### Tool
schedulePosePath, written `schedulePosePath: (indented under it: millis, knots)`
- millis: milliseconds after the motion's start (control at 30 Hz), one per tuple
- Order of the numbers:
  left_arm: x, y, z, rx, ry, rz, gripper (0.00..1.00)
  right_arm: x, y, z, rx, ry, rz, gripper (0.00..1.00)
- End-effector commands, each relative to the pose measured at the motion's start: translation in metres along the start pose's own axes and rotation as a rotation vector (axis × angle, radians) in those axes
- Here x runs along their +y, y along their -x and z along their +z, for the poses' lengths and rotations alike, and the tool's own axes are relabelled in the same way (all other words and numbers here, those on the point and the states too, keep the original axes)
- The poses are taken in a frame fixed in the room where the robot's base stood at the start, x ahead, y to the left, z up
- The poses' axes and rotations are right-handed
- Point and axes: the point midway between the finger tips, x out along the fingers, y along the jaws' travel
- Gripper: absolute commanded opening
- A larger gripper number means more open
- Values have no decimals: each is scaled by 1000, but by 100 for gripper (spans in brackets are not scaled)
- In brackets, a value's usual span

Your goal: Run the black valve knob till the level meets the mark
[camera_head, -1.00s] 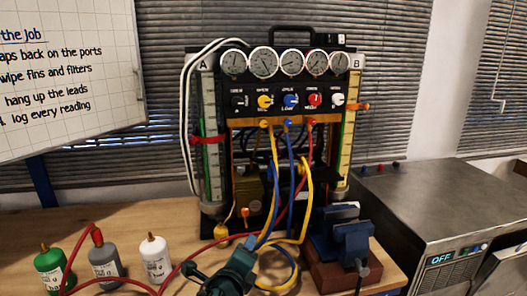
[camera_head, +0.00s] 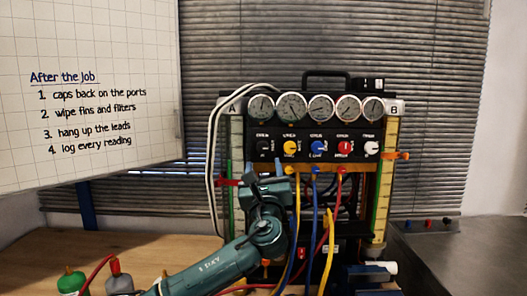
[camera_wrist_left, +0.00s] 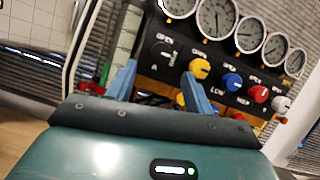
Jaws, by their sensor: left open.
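The black valve knob (camera_head: 263,147) is at the left end of the knob row on the gauge rig's black panel. It also shows in the left wrist view (camera_wrist_left: 163,55), just beyond my fingers. My left gripper (camera_head: 265,166) is open and empty, just in front of and below the knob; its blue fingers also show in the left wrist view (camera_wrist_left: 158,82). I see no contact with the knob. Sight column A (camera_head: 237,135) has a red marker (camera_head: 228,182); column B (camera_head: 391,135) has an orange marker (camera_head: 397,155). Column A's lower part is partly hidden by my arm. My right gripper is out of view.
Yellow (camera_head: 289,147), blue (camera_head: 318,147), red (camera_head: 345,147) and white (camera_head: 371,147) knobs continue the row. Several gauges (camera_head: 291,106) sit above. Yellow, blue and red hoses hang below.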

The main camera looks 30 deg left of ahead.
Motion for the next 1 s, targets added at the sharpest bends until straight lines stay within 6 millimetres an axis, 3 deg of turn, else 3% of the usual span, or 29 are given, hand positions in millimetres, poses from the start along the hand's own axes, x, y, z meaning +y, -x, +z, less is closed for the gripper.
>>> schedulePosePath:
  millis: [200,400,767,1000]
  knots:
    - [0,-42,2,2,2,2,52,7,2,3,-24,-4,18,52]
    - [0,-62,0,2,2,1,52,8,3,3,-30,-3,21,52]
    - [0,-65,-1,3,3,-1,52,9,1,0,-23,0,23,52]
    - [0,-65,-1,3,3,-1,32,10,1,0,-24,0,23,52]
